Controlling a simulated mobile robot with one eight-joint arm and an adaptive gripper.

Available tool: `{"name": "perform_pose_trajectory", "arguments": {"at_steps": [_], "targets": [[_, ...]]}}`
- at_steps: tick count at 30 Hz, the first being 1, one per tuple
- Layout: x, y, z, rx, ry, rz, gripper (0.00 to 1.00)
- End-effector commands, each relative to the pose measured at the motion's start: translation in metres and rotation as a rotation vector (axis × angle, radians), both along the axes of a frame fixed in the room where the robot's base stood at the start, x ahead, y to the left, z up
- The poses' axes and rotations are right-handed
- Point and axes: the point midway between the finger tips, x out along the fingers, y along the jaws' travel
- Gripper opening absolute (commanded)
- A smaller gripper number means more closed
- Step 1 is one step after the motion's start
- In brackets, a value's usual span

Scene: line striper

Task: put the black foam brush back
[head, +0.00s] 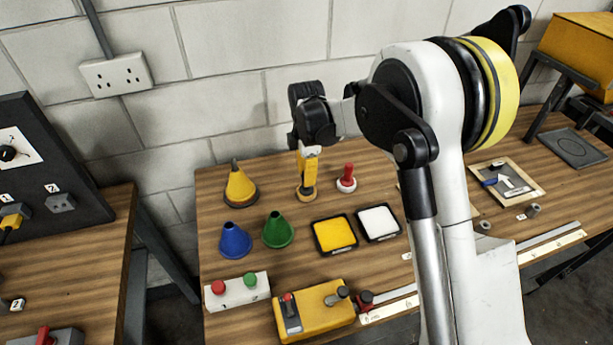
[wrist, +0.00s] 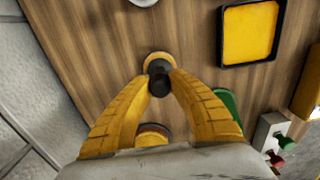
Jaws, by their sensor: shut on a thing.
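My gripper (head: 308,172) points down over the back of the wooden table, its yellow fingers shut on the black foam brush. In the wrist view, the brush's black handle (wrist: 158,84) sits between the fingertips, above a round yellow base (wrist: 158,61). In the head view the yellow base (head: 306,194) shows just under the fingers, at or very near the table top. I cannot tell whether it touches the wood. The fingers hide most of the handle in the head view. A yellow pad (head: 335,235) and a white pad (head: 378,222) lie in front.
A red-handled piece with a white base (head: 347,179) stands close right of my gripper. A yellow cone (head: 240,188) stands to the left, with blue (head: 235,240) and green (head: 277,231) funnels nearer. A button box (head: 237,290) and a yellow control box (head: 315,310) are at the front.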

Motion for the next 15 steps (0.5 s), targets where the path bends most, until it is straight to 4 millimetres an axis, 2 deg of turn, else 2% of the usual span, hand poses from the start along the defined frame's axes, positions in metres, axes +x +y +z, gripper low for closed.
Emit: {"name": "perform_pose_trajectory", "arguments": {"at_steps": [5, 6, 7, 8, 15], "targets": [[0.0000, -0.0001, -0.0040, 0.000, 0.000, 0.000, 0.00], [0.0000, -0.0002, -0.0039, 0.000, 0.000, 0.000, 0.28], [0.0000, -0.0002, -0.0033, 0.000, 0.000, 0.000, 0.38], [0.0000, -0.0002, -0.0032, 0.000, 0.000, 0.000, 0.42], [0.0000, -0.0002, -0.0029, 0.000, 0.000, 0.000, 0.42]]}}
